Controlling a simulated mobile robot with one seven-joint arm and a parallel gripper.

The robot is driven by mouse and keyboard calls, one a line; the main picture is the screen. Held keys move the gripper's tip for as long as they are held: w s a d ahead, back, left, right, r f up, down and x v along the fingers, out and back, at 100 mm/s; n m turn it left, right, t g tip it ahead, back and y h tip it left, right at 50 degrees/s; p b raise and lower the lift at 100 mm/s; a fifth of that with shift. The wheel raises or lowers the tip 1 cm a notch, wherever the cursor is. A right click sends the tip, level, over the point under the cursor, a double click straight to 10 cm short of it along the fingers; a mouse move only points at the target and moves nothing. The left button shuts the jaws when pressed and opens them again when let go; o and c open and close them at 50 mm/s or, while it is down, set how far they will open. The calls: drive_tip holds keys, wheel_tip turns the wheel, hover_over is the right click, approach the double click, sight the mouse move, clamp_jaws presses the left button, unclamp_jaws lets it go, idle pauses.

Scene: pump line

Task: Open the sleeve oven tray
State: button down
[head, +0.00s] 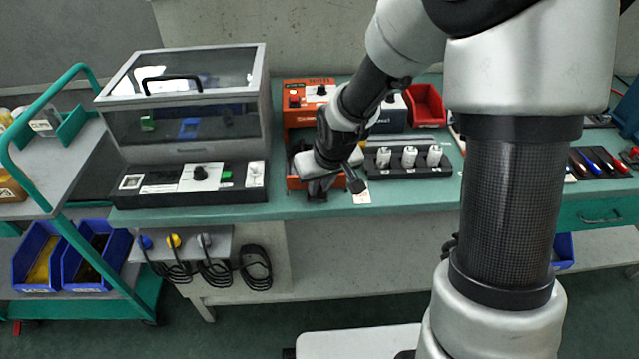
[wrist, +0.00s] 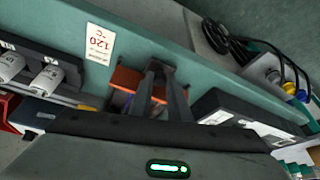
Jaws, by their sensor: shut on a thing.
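The orange sleeve oven (head: 309,92) stands on the green bench, just right of the clear-lidded box. Its orange tray (head: 296,183) shows low at the bench's front edge, partly hidden by my gripper. My gripper (head: 318,192) points down there and is shut on the tray's front. In the wrist view my two fingers (wrist: 160,72) lie close together against the orange tray (wrist: 124,80). The exact grip point on the tray is hidden by the fingers.
A black holder (head: 408,165) with three white cylinders stands right of my gripper. A clear-lidded box (head: 190,100) stands on the left. A "120 °C" label (wrist: 100,44) is on the bench edge. A red bin (head: 427,106) sits behind. A teal cart (head: 62,150) stands far left.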

drive_tip(key=c, duration=1.9)
unclamp_jaws()
drive_tip(key=shift+c, duration=0.2)
drive_tip(key=shift+r, duration=0.1)
drive_tip(key=p+v, duration=0.5)
drive_tip(key=v, duration=1.2)
drive_tip(key=shift+s+r, duration=0.1)
drive_tip(key=shift+r, duration=0.05)
drive_tip(key=s+r+t, duration=0.1)
drive_tip(key=s+r, duration=0.5)
drive_tip(key=r, duration=0.2)
drive_tip(key=s+d+r+m+h, duration=0.15)
drive_tip(key=s+d+m, duration=0.25)
drive_tip(key=s+d, duration=0.5)
wheel_tip(320, 180, up, 14)
drive_tip(key=a+p, duration=0.1)
drive_tip(key=p, duration=1.1)
drive_tip(key=shift+s+f, duration=0.2)
drive_tip(key=shift+s, duration=0.2)
